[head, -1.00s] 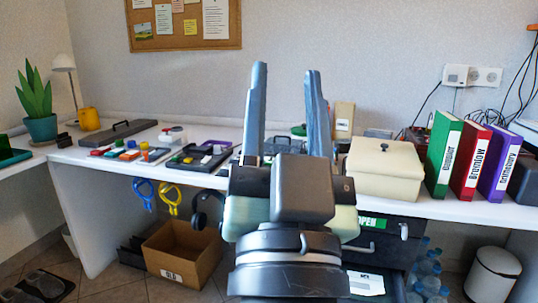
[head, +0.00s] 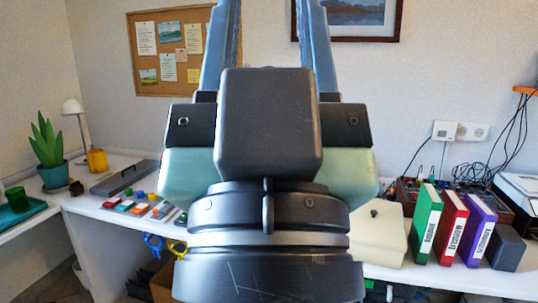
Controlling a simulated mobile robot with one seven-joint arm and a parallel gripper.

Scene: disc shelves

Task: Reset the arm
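My gripper (head: 268,45) stands large in the middle of the head view, pointing upward in front of the wall. Its two blue-grey fingers are wide apart with nothing between them, and the fingertips run out of the top of the picture. The gripper body and wrist hide the middle of the white desk (head: 95,207) and whatever stands there.
Behind my arm on the desk are small coloured blocks (head: 140,207) at left and a cream box (head: 378,235) at right. Green (head: 425,222), red (head: 451,228) and purple (head: 474,234) binders stand beside it. A plant (head: 47,150) and lamp (head: 75,125) are far left.

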